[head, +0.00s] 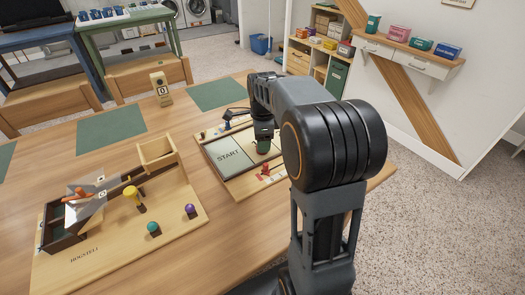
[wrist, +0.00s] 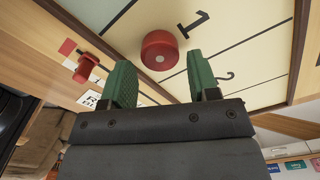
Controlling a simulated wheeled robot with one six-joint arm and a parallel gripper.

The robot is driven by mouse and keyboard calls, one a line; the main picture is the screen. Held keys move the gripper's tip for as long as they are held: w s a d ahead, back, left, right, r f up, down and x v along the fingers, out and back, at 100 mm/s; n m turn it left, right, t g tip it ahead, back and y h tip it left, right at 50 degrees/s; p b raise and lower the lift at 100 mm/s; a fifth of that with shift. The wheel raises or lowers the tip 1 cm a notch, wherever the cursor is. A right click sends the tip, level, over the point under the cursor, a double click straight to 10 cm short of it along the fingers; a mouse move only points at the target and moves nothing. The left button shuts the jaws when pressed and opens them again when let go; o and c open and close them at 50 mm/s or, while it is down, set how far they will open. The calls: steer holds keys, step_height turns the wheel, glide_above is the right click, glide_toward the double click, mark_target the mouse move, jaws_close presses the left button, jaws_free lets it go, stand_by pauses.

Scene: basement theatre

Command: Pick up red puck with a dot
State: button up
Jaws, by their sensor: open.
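A round red puck (wrist: 160,50) with a pale dot on its top shows in the wrist view. It stands on the cream board, beside the number 1. My gripper (wrist: 162,80) is open, with one green finger on each side of the space just below the puck in the picture. The puck is not between the fingers. In the head view my gripper (head: 264,141) is over the right part of the START board (head: 230,160). The puck cannot be made out there and seems hidden by the gripper and arm.
A red peg (wrist: 87,67) stands near the left finger; it also shows in the head view (head: 265,169). A wooden game board (head: 178,215) with yellow, teal and purple pegs lies to the left. A wooden block (head: 160,88) stands behind. Bare table lies between the boards.

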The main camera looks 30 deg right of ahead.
step_height(320, 180, down, 2)
steer(key=shift+f, duration=0.25)
steer(key=c, duration=0.7)
steer(key=shift+r, duration=0.2)
